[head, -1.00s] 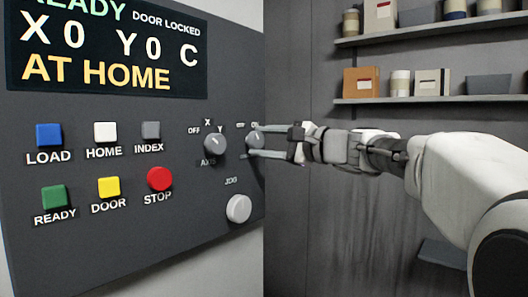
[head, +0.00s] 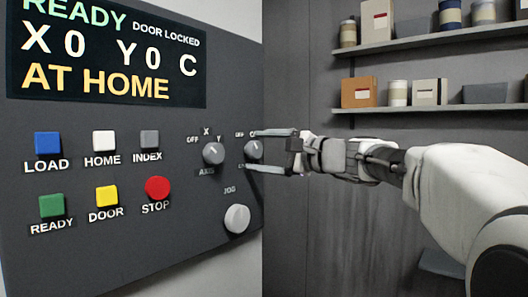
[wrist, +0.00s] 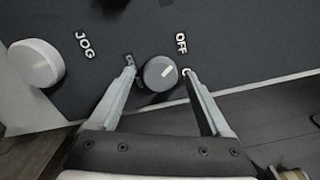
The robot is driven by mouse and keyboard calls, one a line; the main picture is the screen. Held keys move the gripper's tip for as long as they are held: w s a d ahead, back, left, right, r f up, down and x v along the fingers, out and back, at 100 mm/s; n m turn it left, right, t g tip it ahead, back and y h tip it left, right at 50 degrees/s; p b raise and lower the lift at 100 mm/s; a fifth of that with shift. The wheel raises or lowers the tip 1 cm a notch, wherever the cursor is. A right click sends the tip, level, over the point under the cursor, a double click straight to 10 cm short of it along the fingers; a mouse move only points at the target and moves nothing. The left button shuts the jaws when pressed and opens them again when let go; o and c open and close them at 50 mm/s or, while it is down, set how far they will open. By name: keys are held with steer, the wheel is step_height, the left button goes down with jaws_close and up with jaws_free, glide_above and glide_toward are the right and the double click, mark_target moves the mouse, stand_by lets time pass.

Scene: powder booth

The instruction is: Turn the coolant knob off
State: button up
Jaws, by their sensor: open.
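The coolant knob (head: 253,149) is a small round grey knob at the right edge of the dark control panel. In the wrist view the knob (wrist: 158,74) has a pale mark on the right side of its face. The word OFF shows beyond it, and another label starting with O is partly covered by the right finger. My gripper (head: 256,151) is open at the panel, with its fingers apart. In the wrist view my gripper (wrist: 159,72) has one fingertip on each side of the knob, with small gaps visible. The left finger partly hides the knob's name label.
The axis knob (head: 213,153) sits close to the left of the coolant knob. The white jog knob (head: 237,219) is below. The red stop button (head: 157,188) and several other buttons are farther left. Shelves (head: 430,108) with boxes and jars stand behind my arm.

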steer(key=shift+d, duration=0.1)
steer(key=v, duration=1.7)
steer(key=shift+s+b, duration=0.2)
steer(key=shift+b, duration=0.1)
steer(key=shift+f, duration=0.1)
steer(key=s+a+f+n+g+h+p, duration=0.2)
steer(key=s+f+h, duration=0.1)
steer(key=s+f, duration=0.25)
steer(key=s+a+f+n+g+h+p, duration=0.2)
steer(key=s+a+f+h+p, duration=0.1)
steer(key=s+f, duration=0.3)
steer(key=s+d+f+n+h+p, duration=0.2)
steer(key=s+d+f+n+h, duration=0.1)
steer(key=s+f+h, duration=0.1)
steer(key=s+d+f+n+g+h+p, duration=0.1)
steer(key=s+d+f+n+h+p, duration=0.1)
steer(key=s+d+f+n+h, duration=0.2)
steer(key=s+f, duration=0.3)
steer(key=f, duration=0.1)
steer(key=shift+d+n, duration=0.3)
